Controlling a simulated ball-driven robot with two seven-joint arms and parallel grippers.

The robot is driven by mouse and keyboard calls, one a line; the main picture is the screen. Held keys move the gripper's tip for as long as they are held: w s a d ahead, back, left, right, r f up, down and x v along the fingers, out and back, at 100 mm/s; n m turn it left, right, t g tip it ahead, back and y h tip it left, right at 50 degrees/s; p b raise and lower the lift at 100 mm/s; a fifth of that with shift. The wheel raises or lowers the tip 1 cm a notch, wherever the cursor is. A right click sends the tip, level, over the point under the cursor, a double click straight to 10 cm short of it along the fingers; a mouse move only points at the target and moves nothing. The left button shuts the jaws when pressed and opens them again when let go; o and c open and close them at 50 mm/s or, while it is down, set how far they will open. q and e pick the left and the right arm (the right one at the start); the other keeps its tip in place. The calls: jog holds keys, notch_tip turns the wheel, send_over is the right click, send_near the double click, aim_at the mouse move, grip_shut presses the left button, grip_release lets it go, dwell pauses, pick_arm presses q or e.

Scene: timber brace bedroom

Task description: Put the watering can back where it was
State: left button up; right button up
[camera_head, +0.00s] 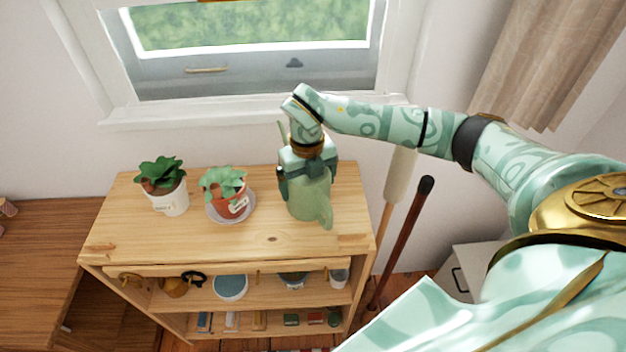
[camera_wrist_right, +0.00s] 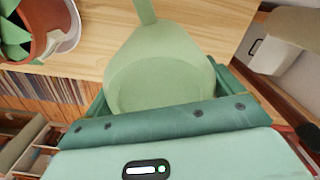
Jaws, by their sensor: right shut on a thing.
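The green watering can (camera_head: 309,196) is at the right end of the top of the wooden shelf unit (camera_head: 270,246). In the head view it looks upright on or just above the wood; I cannot tell whether its base touches. My right gripper (camera_head: 306,172) comes down from above and is shut on the can. In the right wrist view the can (camera_wrist_right: 160,75) fills the space between the fingers of my right gripper (camera_wrist_right: 160,105), with its spout reaching toward the top edge. My left gripper is not in view.
A white-potted plant (camera_head: 170,199) and a terracotta-potted plant (camera_head: 231,204) on a saucer stand to the can's left. The window sill (camera_head: 190,116) lies behind. Lower shelves hold bowls and small items. Long-handled tools (camera_head: 405,235) lean at the unit's right. The front shelf top is clear.

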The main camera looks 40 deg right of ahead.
jog(key=shift+w+a+f, duration=0.25)
jog(key=shift+w+f, duration=0.1)
jog(key=shift+w, duration=0.1)
jog(key=f, duration=0.3)
jog(key=shift+d+b, duration=0.25)
jog(key=shift+b, duration=0.05)
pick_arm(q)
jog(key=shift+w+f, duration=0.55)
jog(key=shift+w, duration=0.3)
pick_arm(e)
jog(key=shift+w+a, duration=0.1)
jog(key=shift+f, duration=0.15)
jog(key=o, duration=1.6)
jog(key=shift+f, duration=0.1)
pick_arm(q)
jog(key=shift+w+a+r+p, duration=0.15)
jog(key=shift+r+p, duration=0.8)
jog(key=shift+p, duration=0.05)
pick_arm(e)
notch_tip(320, 180, up, 12)
jog(key=shift+r, duration=0.15)
